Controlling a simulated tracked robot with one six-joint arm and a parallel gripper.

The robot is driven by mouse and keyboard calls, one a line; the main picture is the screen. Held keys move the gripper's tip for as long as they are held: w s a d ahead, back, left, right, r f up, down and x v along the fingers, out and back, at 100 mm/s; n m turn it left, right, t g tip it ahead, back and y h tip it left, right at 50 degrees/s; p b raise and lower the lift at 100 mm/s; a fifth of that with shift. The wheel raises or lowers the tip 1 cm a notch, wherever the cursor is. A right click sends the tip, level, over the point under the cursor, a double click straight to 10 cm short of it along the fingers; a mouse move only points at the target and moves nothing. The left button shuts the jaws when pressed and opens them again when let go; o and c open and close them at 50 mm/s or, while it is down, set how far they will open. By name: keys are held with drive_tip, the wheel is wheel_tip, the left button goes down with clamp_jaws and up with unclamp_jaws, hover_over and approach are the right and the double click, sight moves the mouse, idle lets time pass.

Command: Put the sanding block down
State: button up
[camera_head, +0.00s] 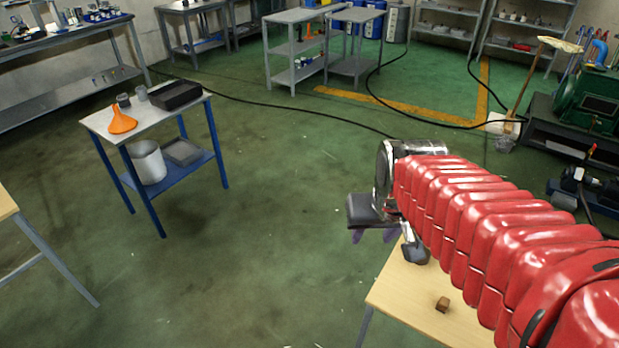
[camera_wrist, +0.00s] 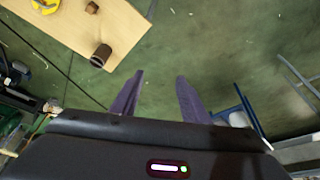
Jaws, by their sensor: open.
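My gripper (camera_wrist: 160,76) is open, with two purple fingers apart and nothing between them in the wrist view. In the head view my gripper (camera_head: 374,236) is out past the corner of a light wooden table (camera_head: 393,295), above the green floor. A small brown block (camera_head: 442,304), which may be the sanding block, rests on that table. It also shows near the top edge of the wrist view (camera_wrist: 92,7). It is clear of my gripper.
A short cylinder (camera_wrist: 101,55) lies or stands near the table's edge. A yellow object (camera_wrist: 45,5) is on the table too. A small blue-legged table (camera_head: 95,122) bears an orange funnel (camera_head: 121,121) and a black tray (camera_head: 176,95). Open floor lies between the tables.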

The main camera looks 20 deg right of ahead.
drive_tip(key=s+a+r+n+t+y, duration=0.1)
drive_tip(key=s+a+r, duration=0.3)
drive_tip(key=a, duration=0.4)
drive_tip(key=shift+s+n+t, duration=0.3)
drive_tip(key=shift+s+n, duration=0.5)
drive_tip(key=shift+s, duration=0.1)
drive_tip(key=shift+c, duration=0.5)
drive_tip(key=shift+c, duration=0.6)
